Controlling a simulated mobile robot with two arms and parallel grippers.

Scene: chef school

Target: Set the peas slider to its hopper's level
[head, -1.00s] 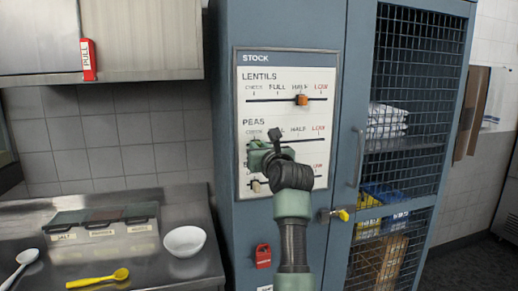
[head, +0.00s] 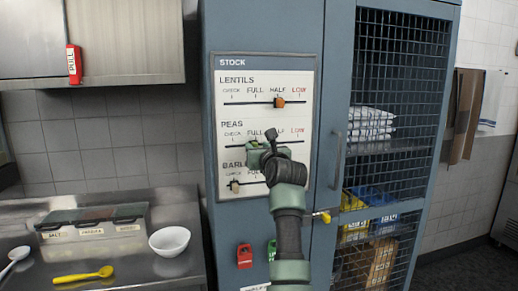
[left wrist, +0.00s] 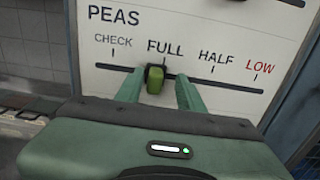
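The stock board (head: 307,140) on the blue cabinet has tracks for lentils, peas and barley. The green peas slider (left wrist: 155,80) sits on the peas track (left wrist: 226,83) at the FULL mark in the left wrist view. My left gripper (left wrist: 164,86) is open with one finger on each side of it. The left finger is right beside the knob, and a gap shows on the right. In the head view my left gripper (head: 260,155) covers the middle of the peas track. My right gripper is not in view.
The orange lentils slider (head: 278,103) is at HALF. The pale barley slider (head: 235,186) is near CHECK, close below my gripper. A red tag (head: 245,256) hangs lower on the cabinet. A mesh door (head: 398,80) is to the right, a steel counter with a white bowl (head: 169,241) to the left.

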